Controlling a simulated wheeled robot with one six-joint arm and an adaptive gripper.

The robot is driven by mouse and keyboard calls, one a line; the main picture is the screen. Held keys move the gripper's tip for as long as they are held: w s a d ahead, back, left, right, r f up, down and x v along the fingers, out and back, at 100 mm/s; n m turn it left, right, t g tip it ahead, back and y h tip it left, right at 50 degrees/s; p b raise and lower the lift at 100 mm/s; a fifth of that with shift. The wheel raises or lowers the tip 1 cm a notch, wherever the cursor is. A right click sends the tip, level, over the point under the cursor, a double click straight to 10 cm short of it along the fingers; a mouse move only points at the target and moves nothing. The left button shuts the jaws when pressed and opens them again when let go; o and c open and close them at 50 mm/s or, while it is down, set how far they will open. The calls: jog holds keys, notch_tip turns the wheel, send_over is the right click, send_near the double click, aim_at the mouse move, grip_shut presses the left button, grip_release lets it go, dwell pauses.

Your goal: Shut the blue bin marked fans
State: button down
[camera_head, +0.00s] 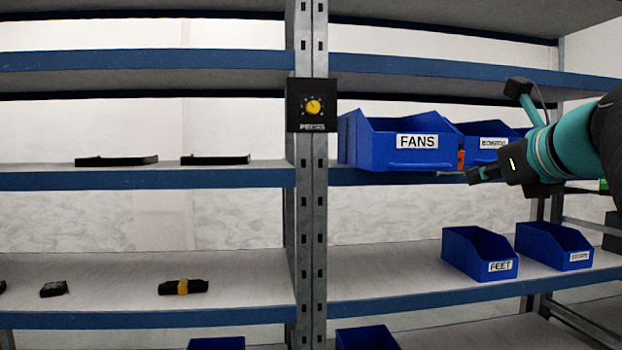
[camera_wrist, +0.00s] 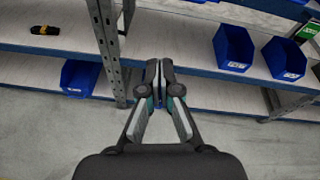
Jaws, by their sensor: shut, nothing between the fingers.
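The blue bin marked FANS (camera_head: 380,150) sits on the upper middle shelf, just right of the metal post. It juts forward past the shelf's blue front edge, farther out than the bin beside it. My gripper (camera_head: 470,176) is shut and empty, in front of the shelf, to the right of the FANS bin and a little below its label. A gap seems to lie between them, though depth is hard to judge. In the wrist view my gripper (camera_wrist: 159,70) shows its fingers together, pointing toward the lower shelves. The FANS bin is not recognisable there.
Another blue bin (camera_head: 487,131) stands right of FANS, partly behind my arm. A FEET bin (camera_head: 463,262) and another blue bin (camera_head: 553,252) stand on the shelf below. A black box with a yellow knob (camera_head: 312,105) is on the post (camera_head: 307,200). Several dark parts lie on the left shelves.

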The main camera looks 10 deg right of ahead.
jog(key=w, duration=0.4)
jog(key=w+m+b, duration=0.1)
jog(key=w, duration=0.3)
jog(key=w+m, duration=0.1)
jog(key=w, duration=0.3)
jog(key=shift+w+r+t+b, duration=0.2)
jog(key=shift+r+t+b, duration=0.1)
jog(key=shift+t+b, duration=0.1)
jog(key=shift+d, duration=0.1)
